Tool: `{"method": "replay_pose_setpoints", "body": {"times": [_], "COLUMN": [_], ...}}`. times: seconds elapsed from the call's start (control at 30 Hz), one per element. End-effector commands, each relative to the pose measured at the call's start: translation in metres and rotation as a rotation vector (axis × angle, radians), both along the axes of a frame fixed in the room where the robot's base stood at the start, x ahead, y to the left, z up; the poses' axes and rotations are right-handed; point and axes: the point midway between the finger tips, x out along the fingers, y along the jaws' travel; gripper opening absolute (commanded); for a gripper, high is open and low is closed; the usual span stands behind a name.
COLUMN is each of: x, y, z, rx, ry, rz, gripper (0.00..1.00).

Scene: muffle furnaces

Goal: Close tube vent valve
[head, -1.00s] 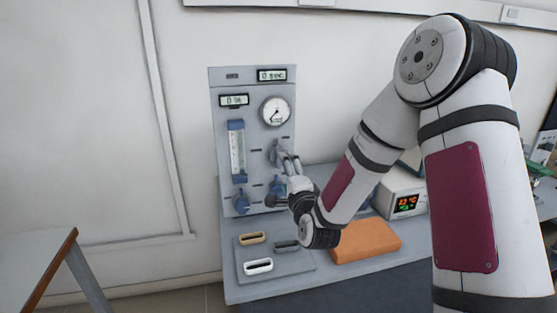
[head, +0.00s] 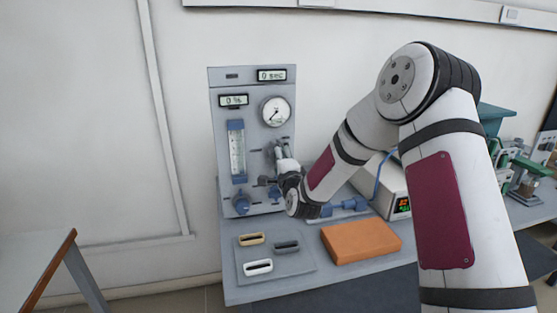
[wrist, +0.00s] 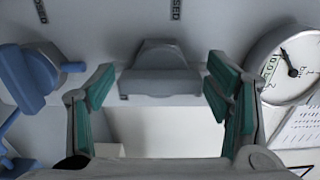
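The grey panel (head: 255,95) stands upright on the bench and carries the valves. A grey valve handle (wrist: 160,70) sits below the gauge, between my fingers in the wrist view. My gripper (head: 280,150) is in front of it in the head view and hides most of it. In the wrist view my gripper (wrist: 160,85) is open, with one teal-padded finger on each side of the handle. I see no clear contact. A blue valve knob (wrist: 38,72) lies to the left there. Labels ending in "SED" show beside the valves. Which one is the tube vent valve cannot be read.
A round gauge (head: 275,111) and a blue flow meter (head: 237,150) are on the panel. Another blue knob (head: 241,203) is at its lower left. A tray with slotted blocks (head: 250,276), an orange block (head: 361,241) and a white box with a display (head: 384,185) occupy the bench.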

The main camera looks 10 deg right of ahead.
Motion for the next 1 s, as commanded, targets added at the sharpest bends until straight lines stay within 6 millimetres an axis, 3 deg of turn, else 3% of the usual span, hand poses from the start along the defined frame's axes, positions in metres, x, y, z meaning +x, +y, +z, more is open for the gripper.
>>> {"method": "replay_pose_setpoints", "body": {"times": [0.03, 0.13, 0.17, 0.57, 1.0], "x": [-0.0001, -0.0001, -0.0001, 0.0002, 0.0008], "y": [0.0, 0.0, 0.0, 0.0007, 0.0012], "z": [0.0001, 0.0001, 0.0001, -0.0005, -0.0018], "rx": [0.0, 0.0, 0.0, -0.055, -0.395], "ry": [0.0, 0.0, 0.0, -0.001, -0.002], "rz": [0.0, 0.0, 0.0, 0.001, 0.002], "gripper": [0.54, 0.31, 0.28, 0.28, 0.28]}}
